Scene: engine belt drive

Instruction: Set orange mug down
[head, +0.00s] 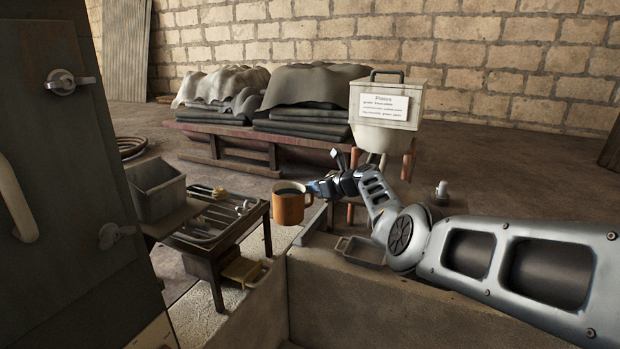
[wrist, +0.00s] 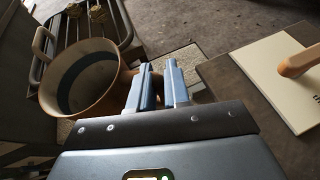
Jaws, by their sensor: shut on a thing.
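The orange mug (head: 289,209) is upright in the head view, in the air to the right of the low dark table, with dark contents inside. My gripper (head: 318,188) is at the mug's right side. In the wrist view my gripper (wrist: 158,84) has its two blue fingers close together beside the mug's right edge. It is shut on the mug; the exact grip spot is hard to see.
The low table holds a slatted rack (head: 218,216) with small items and a grey bin (head: 157,188). A concrete wall (head: 350,290) stands in front. A grey metal pan (head: 362,251) is right of the mug. A pale board (wrist: 278,78) shows in the wrist view.

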